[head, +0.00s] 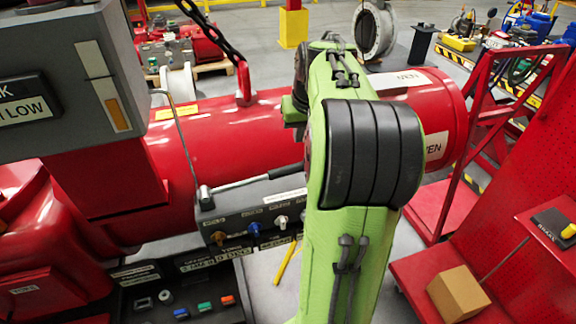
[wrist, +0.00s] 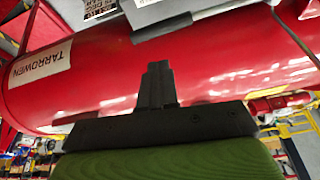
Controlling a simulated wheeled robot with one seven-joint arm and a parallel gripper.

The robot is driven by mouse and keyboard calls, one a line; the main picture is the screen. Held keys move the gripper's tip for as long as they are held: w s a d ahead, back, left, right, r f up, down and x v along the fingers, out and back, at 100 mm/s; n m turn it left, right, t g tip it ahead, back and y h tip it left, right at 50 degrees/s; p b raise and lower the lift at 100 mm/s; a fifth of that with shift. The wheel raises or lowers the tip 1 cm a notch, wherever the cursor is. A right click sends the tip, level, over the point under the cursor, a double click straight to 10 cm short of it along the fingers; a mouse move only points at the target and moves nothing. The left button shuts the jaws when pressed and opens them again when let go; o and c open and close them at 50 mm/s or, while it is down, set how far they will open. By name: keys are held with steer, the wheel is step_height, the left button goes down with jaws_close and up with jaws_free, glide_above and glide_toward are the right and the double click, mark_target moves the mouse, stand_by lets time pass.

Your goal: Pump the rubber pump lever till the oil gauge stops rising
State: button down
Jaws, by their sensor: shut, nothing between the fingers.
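The pump lever (head: 245,182) is a thin metal rod with a black rubber grip (head: 287,171). It runs from a metal pivot (head: 205,197) on a dark block rightward, slightly upward, and its grip end meets the outline of my green arm. The likely oil gauge (head: 118,118) is an upright slot on the grey box at upper left, orange in its lower part and pale above. My gripper (wrist: 157,80) shows in the wrist view with its fingers together and empty, in front of the red cylinder (wrist: 90,70). In the head view my arm hides it.
A dark control block (head: 260,222) with several coloured fittings lies below the lever. A thin bent rod (head: 178,135) rises from near the pivot. The red cylinder (head: 225,125) lies behind. A red cart (head: 430,270) with a cardboard box (head: 458,294) stands at right.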

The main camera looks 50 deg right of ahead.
steer(key=n, duration=0.1)
steer(key=b, duration=0.1)
glide_toward(296, 171)
steer(key=w+f, duration=0.2)
steer(key=f, duration=0.1)
steer(key=w+f, duration=0.1)
steer(key=shift+d+f, duration=0.2)
steer(key=shift+d, duration=0.2)
steer(key=shift+w+d+f, duration=0.1)
steer(key=shift+d+f, duration=0.05)
steer(key=shift+f, duration=0.3)
step_height(296, 171, down, 3)
steer(key=b, duration=0.2)
steer(key=shift+d+f+b, duration=0.15)
steer(key=shift+b, duration=0.2)
